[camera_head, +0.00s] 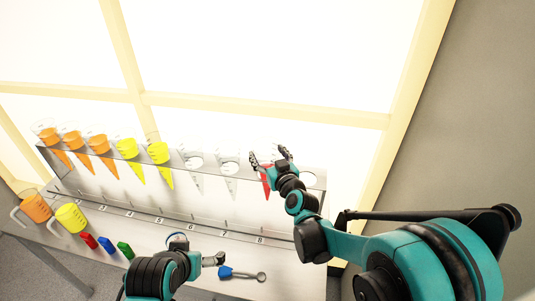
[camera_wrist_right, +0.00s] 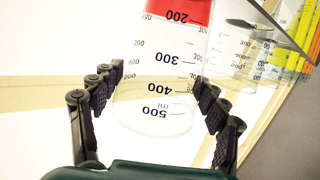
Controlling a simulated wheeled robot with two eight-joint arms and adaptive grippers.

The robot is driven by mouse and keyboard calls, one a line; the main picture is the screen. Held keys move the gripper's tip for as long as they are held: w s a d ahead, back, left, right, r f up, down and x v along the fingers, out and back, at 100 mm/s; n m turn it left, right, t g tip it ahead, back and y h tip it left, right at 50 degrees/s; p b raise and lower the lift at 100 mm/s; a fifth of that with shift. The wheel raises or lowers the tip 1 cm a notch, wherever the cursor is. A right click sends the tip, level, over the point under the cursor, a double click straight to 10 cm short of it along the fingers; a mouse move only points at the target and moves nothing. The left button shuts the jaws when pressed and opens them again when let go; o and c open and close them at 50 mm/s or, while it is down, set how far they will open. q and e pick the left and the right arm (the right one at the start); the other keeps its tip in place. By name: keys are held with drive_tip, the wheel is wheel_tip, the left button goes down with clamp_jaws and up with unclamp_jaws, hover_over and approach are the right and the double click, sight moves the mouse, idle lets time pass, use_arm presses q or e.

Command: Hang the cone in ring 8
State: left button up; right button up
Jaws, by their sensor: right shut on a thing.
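A cone with red contents (camera_head: 266,182) is at the rack, above the strip label 8, with its tip pointing down. My right gripper (camera_head: 270,157) is shut on this cone near its upper part. In the right wrist view, the cone's clear, graduated wall (camera_wrist_right: 165,65) lies between the two fingers (camera_wrist_right: 158,80). The rim of ring 8 is hidden by the gripper, so I cannot tell whether the cone rests in it.
The rack (camera_head: 110,213) holds orange, yellow and clear cones left of the red one. An opening (camera_head: 307,179) shows to its right. An orange jug (camera_head: 36,208), a yellow jug (camera_head: 71,217), small coloured blocks (camera_head: 106,243) and a blue-handled tool (camera_head: 240,274) are on the table.

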drive_tip(key=shift+f+b, duration=1)
drive_tip(key=shift+f, duration=0.2)
idle(0.4)
drive_tip(key=o, duration=1.8)
drive_tip(key=shift+c, duration=0.2)
drive_tip(key=shift+s, duration=0.1)
drive_tip(key=v, duration=1.2)
drive_tip(key=s+d+f+m+g+h, duration=0.2)
drive_tip(key=s+d+f+g, duration=0.1)
drive_tip(key=s+d, duration=0.4)
drive_tip(key=s+d+f+m+g+h, duration=0.2)
drive_tip(key=s+d+f+g+h, duration=0.1)
drive_tip(key=s, duration=1)
drive_tip(key=d+f+g, duration=0.1)
drive_tip(key=d+g, duration=0.1)
drive_tip(key=d, duration=0.1)
drive_tip(key=shift+d+f+h, duration=0.25)
drive_tip(key=shift+d+h, duration=0.05)
drive_tip(key=shift+d, duration=0.05)
